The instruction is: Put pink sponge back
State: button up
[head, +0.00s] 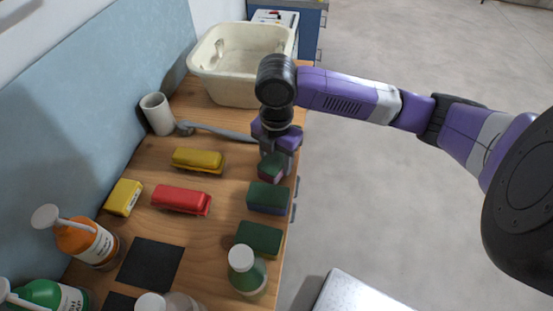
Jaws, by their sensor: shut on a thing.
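The pink sponge (269,173) has a dark green top and a pink side. It is near the right edge of the wooden counter (222,223). My gripper (273,156) points down over it and is shut on it. The fingertips are partly hidden by the wrist. I cannot tell whether the sponge touches the counter. A green-topped sponge with a blue side (268,198) lies just in front of it, and another green-topped sponge (259,238) lies closer still, in the same row.
A cream basin (225,86) stands at the back. A white cup (157,114), a grey brush (215,131), yellow (197,160) and red (181,200) brushes and a small yellow box (123,198) lie left. Bottles (88,242) crowd the front. Open floor (420,180) is right.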

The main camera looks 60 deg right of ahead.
aim_at(276, 158)
jog(key=shift+f, duration=0.2)
jog(key=o, duration=1.3)
jog(key=shift+r, duration=0.1)
notch_tip(276, 158, up, 12)
jog(key=shift+r, duration=0.15)
